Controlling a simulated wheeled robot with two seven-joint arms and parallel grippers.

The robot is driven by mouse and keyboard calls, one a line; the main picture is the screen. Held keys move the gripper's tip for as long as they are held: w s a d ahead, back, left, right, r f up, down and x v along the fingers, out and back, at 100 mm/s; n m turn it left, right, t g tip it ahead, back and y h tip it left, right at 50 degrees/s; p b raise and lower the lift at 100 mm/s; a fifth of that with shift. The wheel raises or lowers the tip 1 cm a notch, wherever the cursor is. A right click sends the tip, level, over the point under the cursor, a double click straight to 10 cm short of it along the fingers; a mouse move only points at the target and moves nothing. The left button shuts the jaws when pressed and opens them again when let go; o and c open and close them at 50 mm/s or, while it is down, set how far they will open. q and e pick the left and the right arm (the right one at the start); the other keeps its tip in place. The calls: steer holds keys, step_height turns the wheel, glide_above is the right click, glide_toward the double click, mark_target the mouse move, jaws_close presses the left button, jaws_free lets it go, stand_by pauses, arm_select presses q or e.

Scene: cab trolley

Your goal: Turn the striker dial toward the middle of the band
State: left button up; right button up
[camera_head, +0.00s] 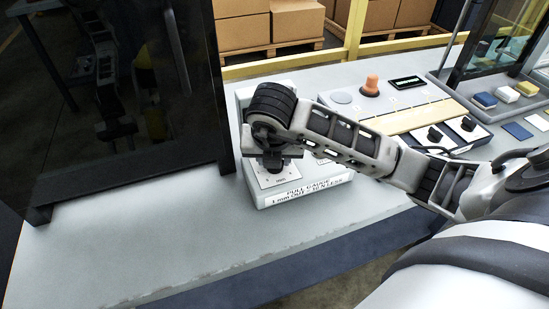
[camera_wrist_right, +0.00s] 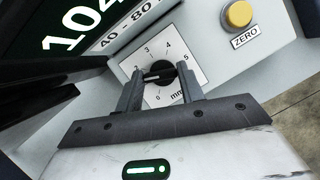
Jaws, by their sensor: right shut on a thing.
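The striker dial is a black round knob (camera_wrist_right: 165,72) on a white scale plate (camera_wrist_right: 158,98) marked 0 to 5 and mm. My right gripper (camera_wrist_right: 157,82) is shut on the knob, one finger on each side. Which mark the knob points at is hard to tell. In the head view the right gripper (camera_head: 272,162) reaches down over the dial plate (camera_head: 268,180) on the pull gauge (camera_head: 258,200) and hides the knob. My left gripper is out of view.
A yellow ZERO button (camera_wrist_right: 238,14) sits close to the dial. A dark glass panel (camera_head: 110,90) stands left of the gauge. An orange knob (camera_head: 371,84) and a tray (camera_head: 470,100) with small blocks lie to the right. The front left of the bench (camera_head: 130,240) is clear.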

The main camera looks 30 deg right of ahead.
steer(key=m, duration=0.2)
steer(key=m+g+h+p, duration=0.1)
steer(key=shift+w+r+m, duration=0.15)
steer(key=shift+r+m, duration=0.05)
steer(key=shift+m, duration=0.2)
steer(key=shift+m+g+h+p, duration=0.3)
steer(key=shift+m+g+p, duration=0.1)
steer(key=shift+m+p, duration=0.65)
steer(key=shift+w+m+g+p, duration=0.1)
steer(key=shift+m+g+p, duration=0.3)
steer(key=shift+m, duration=0.45)
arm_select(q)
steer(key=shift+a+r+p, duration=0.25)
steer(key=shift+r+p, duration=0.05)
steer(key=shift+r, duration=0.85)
arm_select(e)
steer(key=shift+m, duration=0.3)
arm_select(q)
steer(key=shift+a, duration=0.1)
arm_select(e)
steer(key=shift+f, duration=0.1)
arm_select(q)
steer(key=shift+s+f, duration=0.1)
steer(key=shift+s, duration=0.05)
arm_select(e)
steer(key=o, duration=1)
